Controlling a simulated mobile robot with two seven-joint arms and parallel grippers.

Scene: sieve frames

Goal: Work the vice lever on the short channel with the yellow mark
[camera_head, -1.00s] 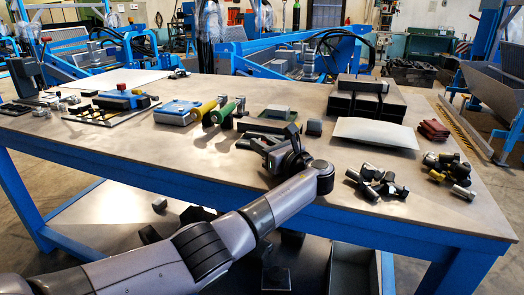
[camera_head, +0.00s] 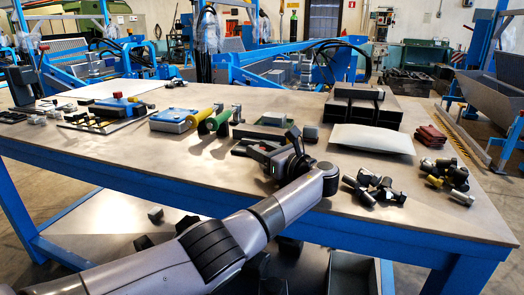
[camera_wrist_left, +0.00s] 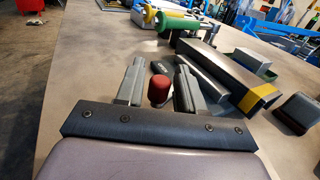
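My left gripper (camera_head: 243,147) is low over the bench beside a channel (camera_head: 262,132). In the left wrist view the gripper's two grey fingers (camera_wrist_left: 159,86) are apart. A red knob (camera_wrist_left: 158,91) shows between them with a gap on each side; a dark part (camera_wrist_left: 160,68) lies just beyond it, probably the lever. The dark channel with a yellow mark (camera_wrist_left: 262,97) on its near end lies to the right of the fingers. The red knob cannot be made out in the head view. My right gripper is not in view.
A green roller (camera_head: 216,122) and a yellow roller (camera_head: 203,116) lie beyond the gripper. A grey block (camera_head: 310,133) stands right of the channel. A pale sheet (camera_head: 372,139), dark box sections (camera_head: 375,110) and several bolts (camera_head: 373,188) are farther right. The bench front left is bare.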

